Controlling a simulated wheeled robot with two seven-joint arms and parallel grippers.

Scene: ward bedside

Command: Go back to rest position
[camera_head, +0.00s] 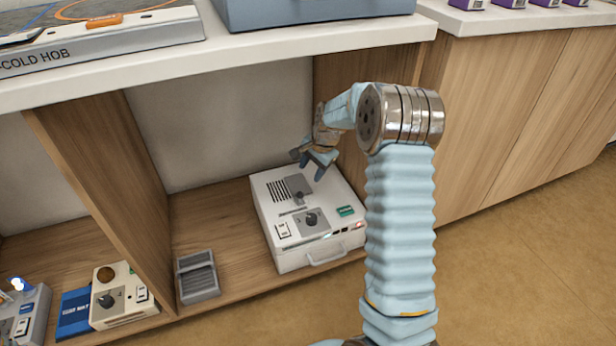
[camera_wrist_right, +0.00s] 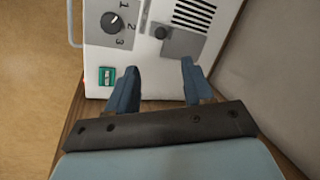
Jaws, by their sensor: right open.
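My right gripper (camera_head: 312,164) is inside the lower cabinet compartment, above the back right part of a white device box. Its jaws are open, with nothing between them. In the right wrist view the two blue fingers (camera_wrist_right: 157,84) stand apart over the white box (camera_wrist_right: 140,55). The white box (camera_head: 262,205) has a dial, a grey sliding lever, a green label, a small red light and a front handle. I cannot tell whether a fingertip touches the box. My left gripper does not show.
The wooden cabinet has a right side wall (camera_head: 340,75) close to my gripper and a white countertop (camera_head: 250,55) above. A small grey pedal-like block (camera_head: 197,277) sits left of the box. Other devices (camera_head: 122,295) stand in the left compartment. Floor (camera_head: 520,260) is clear at right.

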